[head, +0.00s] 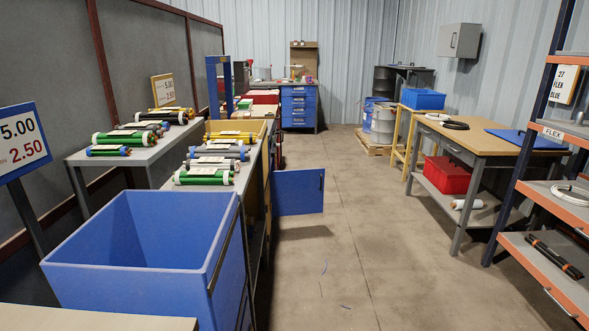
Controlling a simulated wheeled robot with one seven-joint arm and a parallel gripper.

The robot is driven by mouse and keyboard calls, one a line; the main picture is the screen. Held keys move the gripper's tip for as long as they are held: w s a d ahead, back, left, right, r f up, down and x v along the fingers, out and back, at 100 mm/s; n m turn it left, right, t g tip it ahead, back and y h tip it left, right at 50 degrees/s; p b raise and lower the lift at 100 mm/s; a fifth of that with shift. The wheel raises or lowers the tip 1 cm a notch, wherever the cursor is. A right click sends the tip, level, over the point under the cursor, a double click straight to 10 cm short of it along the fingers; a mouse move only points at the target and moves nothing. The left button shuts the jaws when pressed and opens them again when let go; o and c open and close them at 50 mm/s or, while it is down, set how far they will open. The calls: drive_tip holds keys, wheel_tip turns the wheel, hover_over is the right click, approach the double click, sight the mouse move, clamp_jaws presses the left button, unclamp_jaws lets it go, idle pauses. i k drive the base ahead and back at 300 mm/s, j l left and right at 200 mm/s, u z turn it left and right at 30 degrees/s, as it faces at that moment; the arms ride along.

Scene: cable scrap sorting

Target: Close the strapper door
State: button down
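A blue door panel (298,193) stands open, sticking out into the aisle from the right side of the long workbench line in the head view. It looks upright and roughly square to the bench, with a small dark spot near its upper right edge. I take it to be the strapper door. The body it hinges on is mostly hidden behind the bench side. A blue upright frame (212,88) stands further back on the left. My gripper is not in view.
A large blue bin (140,240) stands close in front at left. The concrete aisle (340,260) right of the door is clear apart from small scraps. A wooden-topped table (500,140) and orange-edged shelves (555,205) line the right side. A drum (382,125) stands at the back.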

sight(293, 193)
drive_tip(key=i, duration=2.45)
drive_tip(key=i+j, duration=0.1)
drive_tip(key=i, duration=2.4)
drive_tip(key=l+z, duration=0.05)
drive_tip(key=l, duration=0.05)
